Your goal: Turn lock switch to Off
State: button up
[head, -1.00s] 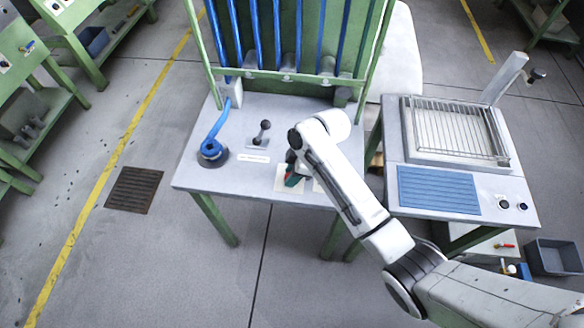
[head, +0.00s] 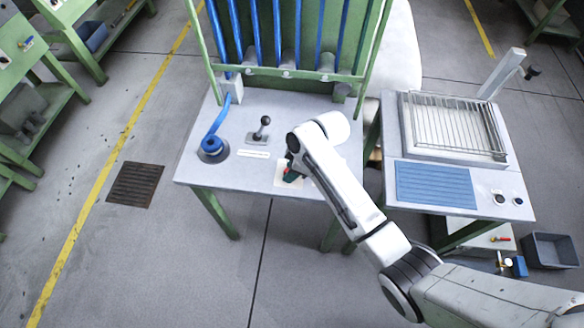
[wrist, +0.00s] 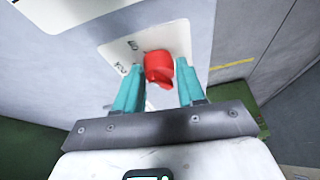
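The lock switch is a red knob (wrist: 158,68) on a white plate (wrist: 118,50) with small dark markings, seen in the wrist view. The markings are too blurred to read. In the head view the plate (head: 282,180) lies near the front edge of the grey table, partly hidden by my arm. My gripper (wrist: 160,80) has its two teal fingers on either side of the knob. In the head view my gripper (head: 291,175) points down at the plate, mostly covered by the wrist.
On the table (head: 215,175), left of my gripper, stand a black-knobbed lever (head: 262,128) and a blue hose on a round base (head: 212,150). A green rack with blue tubes (head: 285,45) rises behind. A second bench with a wire grid (head: 455,125) stands to the right.

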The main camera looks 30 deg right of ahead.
jog(key=o, duration=0.3)
jog(key=shift+o, duration=0.2)
jog(key=v, duration=1)
jog(key=shift+r+b, duration=0.3)
jog(key=shift+r, duration=0.1)
jog(key=shift+s, duration=0.1)
jog(key=s+a+f+m+h, duration=0.1)
jog(key=s+f+m, duration=0.2)
jog(key=s, duration=0.4)
jog(key=s+a+f+m, duration=0.1)
jog(key=s+f+m, duration=0.15)
jog(key=s, duration=0.45)
jog(key=s+d+m+g+h, duration=0.1)
jog(key=s+d+m+h, duration=0.2)
jog(key=s, duration=1)
jog(key=d+m, duration=0.2)
jog(key=shift+d+r+g+b, duration=0.3)
jog(key=shift+d+r, duration=0.05)
jog(key=shift+r, duration=0.05)
